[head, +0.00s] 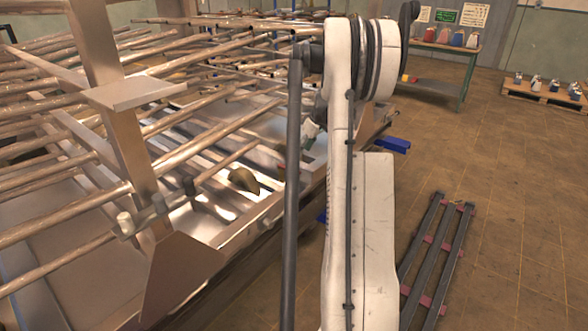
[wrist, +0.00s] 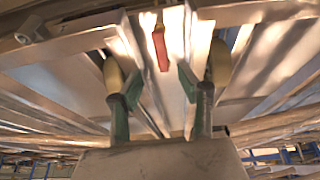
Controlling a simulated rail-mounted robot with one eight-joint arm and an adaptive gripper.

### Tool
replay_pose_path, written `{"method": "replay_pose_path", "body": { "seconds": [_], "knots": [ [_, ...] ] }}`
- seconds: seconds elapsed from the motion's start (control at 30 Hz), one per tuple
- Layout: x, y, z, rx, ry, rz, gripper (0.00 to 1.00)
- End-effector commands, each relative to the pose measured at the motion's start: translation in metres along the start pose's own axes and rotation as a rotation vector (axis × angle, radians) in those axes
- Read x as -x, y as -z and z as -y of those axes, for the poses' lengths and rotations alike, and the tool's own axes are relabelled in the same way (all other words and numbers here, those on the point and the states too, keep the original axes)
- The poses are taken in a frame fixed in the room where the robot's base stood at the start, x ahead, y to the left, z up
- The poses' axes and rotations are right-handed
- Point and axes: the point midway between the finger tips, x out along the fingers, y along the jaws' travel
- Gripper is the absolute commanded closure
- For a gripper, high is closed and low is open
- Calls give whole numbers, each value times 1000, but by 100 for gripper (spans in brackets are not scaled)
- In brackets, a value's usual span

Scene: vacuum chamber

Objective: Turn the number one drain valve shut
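In the wrist view a narrow red handle (wrist: 160,48), which looks like the drain valve's lever, stands out against bright metal. No number is readable on it, and I cannot make out the valve body. My gripper (wrist: 154,82) has two green-and-dark fingers spread apart, one to each side below the handle. The handle shows beyond the gap between them, and nothing is visibly held. I cannot tell how far the handle is from the fingertips. In the head view my white arm hides most of my gripper and the area around it.
A metal frame with many pipes (head: 210,125) fills the left of the head view. A tan rounded object (head: 243,180) sits among its beams. Dark rails (head: 436,255) lie on the tiled floor at right. A green table (head: 440,53) and a pallet (head: 545,93) stand behind.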

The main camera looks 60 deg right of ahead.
Motion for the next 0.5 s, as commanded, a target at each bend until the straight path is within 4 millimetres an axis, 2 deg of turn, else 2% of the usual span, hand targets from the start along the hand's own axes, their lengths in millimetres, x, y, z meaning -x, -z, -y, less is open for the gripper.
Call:
{"method": "replay_pose_path", "body": {
  "seconds": [0.03, 0.3, 0.5],
  "knots": [
    [-11, 0, 0, 1, 0, 0, 64],
    [-62, 0, 0, 2, -1, 0, 64],
    [-93, 0, 0, 0, -1, 1, 64]
  ]
}}
